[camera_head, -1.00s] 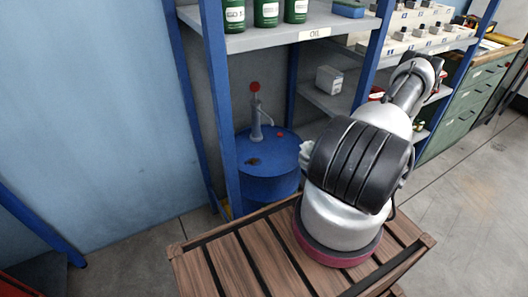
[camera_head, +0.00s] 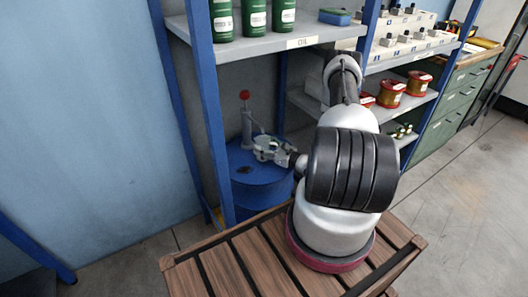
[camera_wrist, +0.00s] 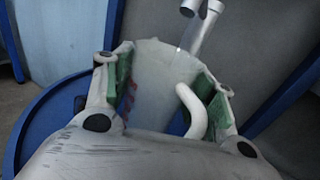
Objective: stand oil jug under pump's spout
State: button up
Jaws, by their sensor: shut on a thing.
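The oil jug (camera_wrist: 152,75) is pale and translucent, with a white curved handle (camera_wrist: 192,112) in the wrist view. My gripper (camera_wrist: 165,85) is shut on it, with green finger pads on both its sides. In the head view my gripper (camera_head: 279,152) is over the blue drum's top, close to the pump, and mostly hides the jug. The pump (camera_head: 247,127) is grey with a red knob and stands on the drum. Its spout (camera_wrist: 204,16) hangs near the jug's far rim in the wrist view. I cannot tell whether the jug's base touches the drum.
The blue drum (camera_head: 258,193) stands beneath the shelf labelled oil (camera_head: 270,45), between blue rack posts (camera_head: 205,110). Green containers (camera_head: 254,20) stand on that shelf above. Red-and-gold spools (camera_head: 391,94) sit on the rack to the right. A wooden slatted surface (camera_head: 222,264) is in front.

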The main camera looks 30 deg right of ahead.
jog(key=shift+s+f, duration=0.1)
jog(key=shift+f, duration=1.3)
jog(key=shift+f, duration=0.15)
jog(key=o, duration=1.1)
jog(key=shift+s+d, duration=0.25)
jog(key=v, duration=1.1)
jog(key=shift+s, duration=0.25)
